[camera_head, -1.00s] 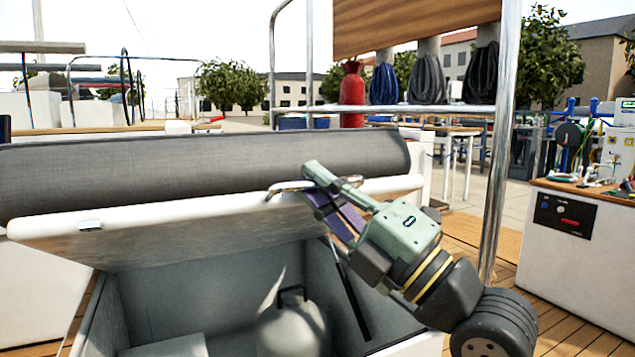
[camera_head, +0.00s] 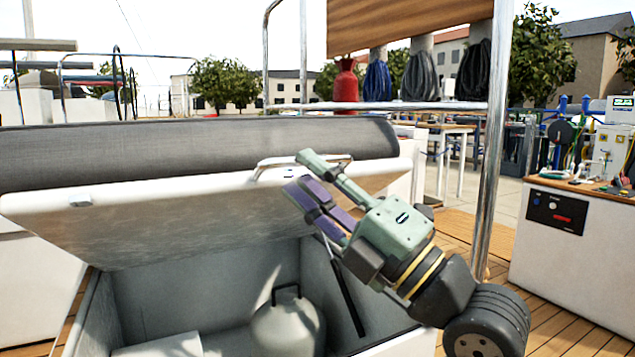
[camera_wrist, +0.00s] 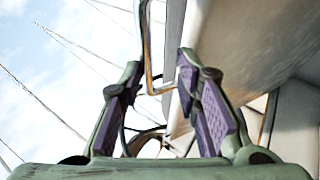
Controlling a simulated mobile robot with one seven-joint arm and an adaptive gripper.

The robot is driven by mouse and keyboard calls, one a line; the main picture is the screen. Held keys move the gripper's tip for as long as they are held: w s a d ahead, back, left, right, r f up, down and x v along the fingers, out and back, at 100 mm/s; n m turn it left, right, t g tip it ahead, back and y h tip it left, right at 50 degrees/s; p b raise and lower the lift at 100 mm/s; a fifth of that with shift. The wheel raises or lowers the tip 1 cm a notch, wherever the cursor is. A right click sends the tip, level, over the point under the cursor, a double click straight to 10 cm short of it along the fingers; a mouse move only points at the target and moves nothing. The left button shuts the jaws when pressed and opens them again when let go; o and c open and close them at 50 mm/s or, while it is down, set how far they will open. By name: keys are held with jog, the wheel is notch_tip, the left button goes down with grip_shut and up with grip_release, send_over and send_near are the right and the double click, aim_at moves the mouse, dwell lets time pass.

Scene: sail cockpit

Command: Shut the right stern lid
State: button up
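The stern lid (camera_head: 190,200) is a white panel with a thick grey cushion (camera_head: 190,155) on top. It stands raised and tilted over an open locker (camera_head: 105,320). A metal loop handle (camera_head: 268,167) sits on its edge, toward the right. My gripper (camera_head: 297,172) is at this handle, with its fingers spread apart. In the wrist view, the handle bar (camera_wrist: 148,50) runs between the two open fingers, and the lid (camera_wrist: 240,50) fills the upper right. I cannot tell whether a finger touches the bar.
A grey gas bottle (camera_head: 287,325) and a pale box (camera_head: 160,346) are in the locker. A dark strut (camera_head: 347,290) rises at the locker's right side. A steel pole (camera_head: 490,150) stands right of my arm. A white control console (camera_head: 570,240) is farther right.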

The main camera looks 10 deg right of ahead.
jog(key=s+d+f, duration=0.2)
jog(key=s+d, duration=0.9)
jog(key=s, duration=0.1)
jog(key=shift+d+f, duration=0.2)
jog(key=shift+w, duration=0.1)
